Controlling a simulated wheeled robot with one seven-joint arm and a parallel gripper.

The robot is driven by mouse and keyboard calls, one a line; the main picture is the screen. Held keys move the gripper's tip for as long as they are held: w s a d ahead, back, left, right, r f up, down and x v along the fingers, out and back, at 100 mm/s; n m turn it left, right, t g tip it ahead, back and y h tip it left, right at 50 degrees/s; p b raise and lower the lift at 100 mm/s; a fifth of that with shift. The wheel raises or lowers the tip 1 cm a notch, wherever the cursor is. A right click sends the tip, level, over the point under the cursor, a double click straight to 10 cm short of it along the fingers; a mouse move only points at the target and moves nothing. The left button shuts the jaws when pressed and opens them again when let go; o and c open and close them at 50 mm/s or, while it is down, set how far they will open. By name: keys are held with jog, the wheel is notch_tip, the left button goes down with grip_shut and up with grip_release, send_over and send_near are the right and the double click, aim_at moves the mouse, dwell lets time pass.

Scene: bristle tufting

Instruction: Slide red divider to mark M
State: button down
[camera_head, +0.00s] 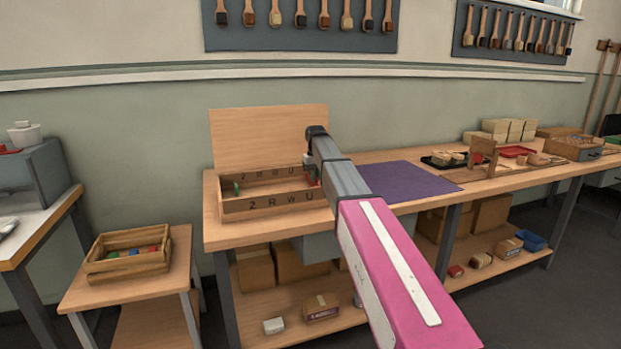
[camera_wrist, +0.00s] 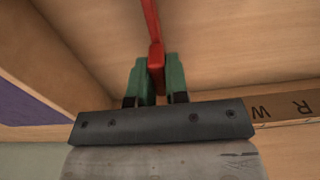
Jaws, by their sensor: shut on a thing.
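The long wooden box (camera_head: 265,205) stands on the bench, with its lid raised behind. Its front and back rims show marks that read 2, R, W and U; I see no clear M. The red divider (camera_head: 313,180) is at the right end of the box. In the wrist view the red divider (camera_wrist: 152,28) runs up from between the green fingers. My gripper (camera_wrist: 158,75) is shut on it. In the head view my arm hides much of my gripper (camera_head: 311,170). The letters W and R show on a rim right of my gripper in the wrist view.
A green piece (camera_head: 237,188) stands at the left inside the box. The middle of the box looks clear. A purple mat (camera_head: 408,181) lies right of the box. A small crate (camera_head: 128,262) with coloured pieces stands on a lower table at left.

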jog(key=shift+d, duration=0.2)
jog(key=c, duration=1.1)
grip_release()
jog(key=shift+w+d, duration=0.1)
notch_tip(320, 180, up, 10)
jog(key=shift+f, duration=0.25)
jog(key=shift+r, duration=0.65)
